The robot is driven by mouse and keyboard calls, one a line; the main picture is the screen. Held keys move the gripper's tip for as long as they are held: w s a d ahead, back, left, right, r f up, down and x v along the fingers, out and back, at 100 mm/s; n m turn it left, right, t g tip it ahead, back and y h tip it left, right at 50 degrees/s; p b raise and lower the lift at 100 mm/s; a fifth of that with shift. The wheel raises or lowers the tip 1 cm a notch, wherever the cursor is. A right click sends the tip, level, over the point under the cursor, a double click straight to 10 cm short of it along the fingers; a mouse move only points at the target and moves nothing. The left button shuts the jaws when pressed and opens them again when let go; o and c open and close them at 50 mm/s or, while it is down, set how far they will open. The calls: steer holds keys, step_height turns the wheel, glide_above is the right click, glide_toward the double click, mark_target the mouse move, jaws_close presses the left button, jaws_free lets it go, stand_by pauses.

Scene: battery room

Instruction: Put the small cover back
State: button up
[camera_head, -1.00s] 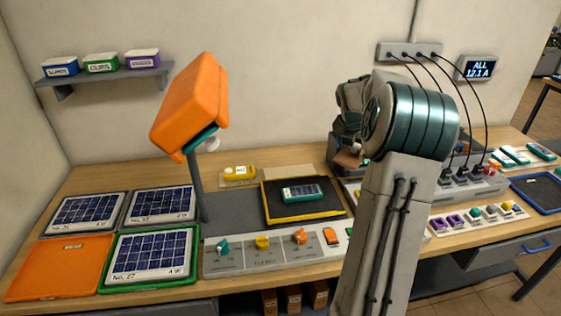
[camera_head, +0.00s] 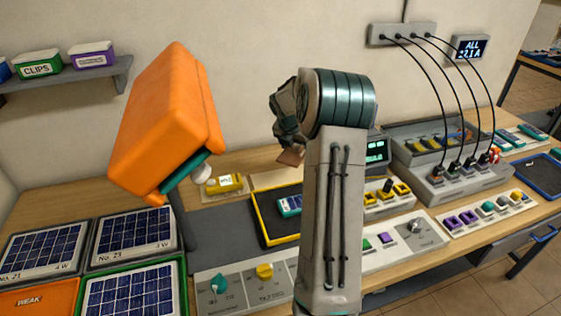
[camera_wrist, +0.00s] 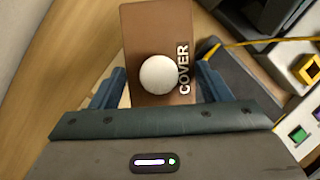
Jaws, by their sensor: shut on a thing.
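The small cover (camera_wrist: 140,30) is a brown plate with a round white knob and the word COVER, seen in the wrist view. My gripper (camera_wrist: 160,76) is shut on it, with a blue-grey finger at each side. In the head view, a brown bit of the cover (camera_head: 291,157) shows under my gripper (camera_head: 288,140), in the air above the back of the bench. The arm hides much of the bench behind it. I cannot tell which opening the cover belongs to.
A yellow-edged black tray (camera_head: 258,215) holds a teal device (camera_head: 290,205). Cables hang from a wall strip (camera_head: 402,33) to a grey unit (camera_head: 450,178) at right.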

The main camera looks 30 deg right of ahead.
steer(key=shift+w+a+f+p, duration=0.15)
steer(key=shift+w+a+f, duration=0.4)
steer(key=shift+f, duration=0.8)
steer(key=shift+w+a+f+p, duration=0.1)
steer(key=shift+w+a+f, duration=0.45)
steer(key=shift+f, duration=0.8)
steer(key=shift+w+a+f+p, duration=0.15)
steer(key=shift+w+a+f, duration=0.4)
steer(key=shift+f, duration=0.8)
steer(key=o, duration=1)
steer(key=shift+c, duration=0.2)
steer(key=shift+o, duration=0.2)
steer(key=shift+r, duration=0.15)
steer(key=shift+r, duration=0.35)
steer(key=v, duration=1.2)
steer(key=shift+r+b, duration=0.2)
steer(key=shift+b, duration=0.25)
steer(key=shift+d, duration=0.1)
